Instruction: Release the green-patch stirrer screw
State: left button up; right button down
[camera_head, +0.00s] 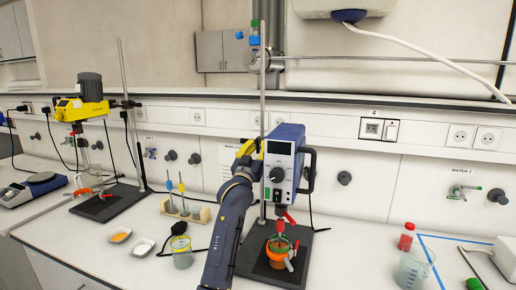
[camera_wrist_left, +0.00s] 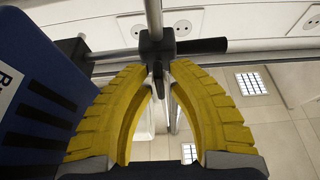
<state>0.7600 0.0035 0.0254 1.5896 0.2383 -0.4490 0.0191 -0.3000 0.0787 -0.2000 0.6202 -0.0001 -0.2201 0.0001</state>
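A blue stirrer (camera_head: 284,168) with a dial and a white front hangs on an upright metal rod (camera_head: 263,90), which has a small green patch (camera_head: 254,24) near its top. My left gripper (camera_head: 247,150) is at the rod, just left of the stirrer's upper part. In the left wrist view a black clamp with a screw (camera_wrist_left: 157,46) sits on the rod. The yellow fingertips close in on both sides of the screw's lower end and appear to touch it. No green patch shows on the screw there. My right gripper is not in view.
An orange beaker (camera_head: 277,256) stands under the stirrer on the dark stand base (camera_head: 305,240). A glass beaker (camera_head: 182,254), a wooden rack (camera_head: 185,209) and a second, yellow stirrer (camera_head: 82,108) are to the left. A large beaker (camera_head: 412,270) and a red-capped bottle (camera_head: 406,238) are at right.

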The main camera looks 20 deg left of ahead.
pick_arm(q)
jog(key=o, duration=0.4)
jog(key=v, duration=1.2)
dwell(0.3)
